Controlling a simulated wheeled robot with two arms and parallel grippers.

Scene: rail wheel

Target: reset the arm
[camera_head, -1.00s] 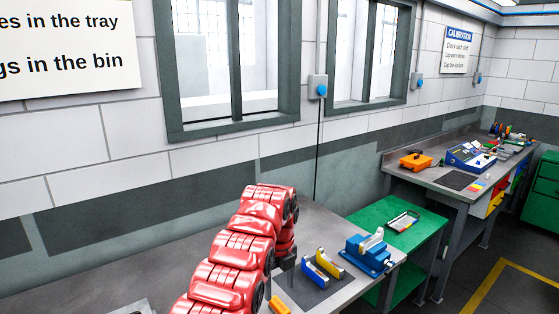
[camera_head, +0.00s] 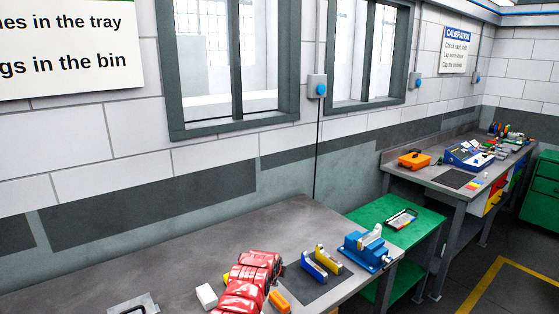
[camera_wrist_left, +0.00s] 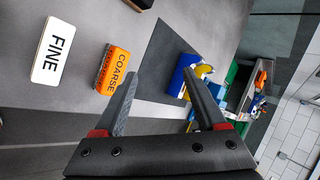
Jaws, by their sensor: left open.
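My red left arm (camera_head: 250,278) is low at the bottom middle of the head view, over the grey bench. Its gripper cannot be made out in the head view. In the left wrist view my left gripper (camera_wrist_left: 162,77) is open, its two dark fingers apart with nothing held between them. The orange block marked COARSE (camera_wrist_left: 113,69) lies to the left of the fingers, and the white block marked FINE (camera_wrist_left: 54,50) lies farther left. A blue piece (camera_wrist_left: 182,76) shows beyond the right finger. My right gripper is in neither view.
The grey bench (camera_head: 170,255) holds a blue and a yellow holder (camera_head: 327,258) on a dark mat, a blue vise (camera_head: 366,250) at its right end, and a grey handled piece (camera_head: 134,305) at front left. A green cart (camera_head: 420,218) stands right of it.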

